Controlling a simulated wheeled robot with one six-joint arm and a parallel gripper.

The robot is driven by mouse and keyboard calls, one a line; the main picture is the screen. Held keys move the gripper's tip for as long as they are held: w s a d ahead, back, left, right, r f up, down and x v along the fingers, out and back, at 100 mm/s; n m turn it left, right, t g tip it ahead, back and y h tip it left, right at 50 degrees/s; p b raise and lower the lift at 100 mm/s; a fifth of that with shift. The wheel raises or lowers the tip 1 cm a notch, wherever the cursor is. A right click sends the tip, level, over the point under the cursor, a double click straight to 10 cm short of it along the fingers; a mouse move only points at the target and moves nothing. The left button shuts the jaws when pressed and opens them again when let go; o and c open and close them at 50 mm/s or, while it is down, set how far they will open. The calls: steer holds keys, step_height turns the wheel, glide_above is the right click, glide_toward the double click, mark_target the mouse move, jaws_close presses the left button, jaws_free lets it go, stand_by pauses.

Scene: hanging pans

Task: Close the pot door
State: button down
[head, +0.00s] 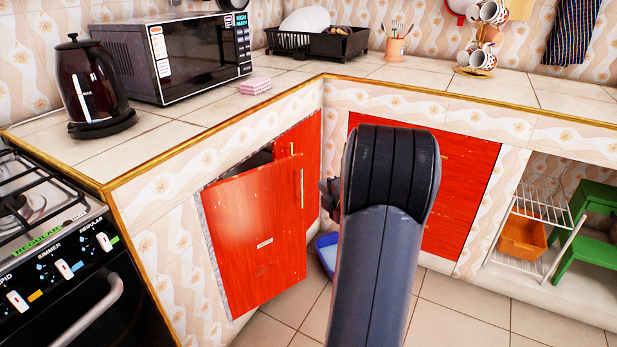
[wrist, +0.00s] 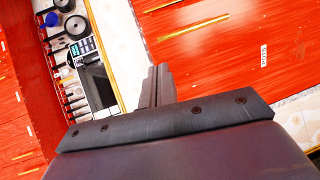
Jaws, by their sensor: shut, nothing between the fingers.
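The pot door (head: 255,245) is a red wooden panel with a small label, on the left cabinet below the counter. It stands ajar, with a dark gap (head: 262,160) along its top. In the wrist view the red labelled panel (wrist: 285,60) fills the right side, with a gold handle (wrist: 195,28) beside it. My gripper (head: 328,192) is right of the door in the head view, mostly hidden behind my arm. In the wrist view its fingers (wrist: 156,85) are together and empty. Whether they touch the door cannot be told.
Another red cabinet front (head: 465,190) stands right of my arm, and a second red door (head: 312,150) with a gold handle is behind the pot door. A blue tray (head: 327,255) lies on the floor nearby. The stove (head: 60,260) is at left. Tiled floor (head: 450,315) is open at right front.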

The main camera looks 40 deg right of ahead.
mark_target(302, 171)
steer(key=b+x, duration=0.2)
steer(key=x, duration=1)
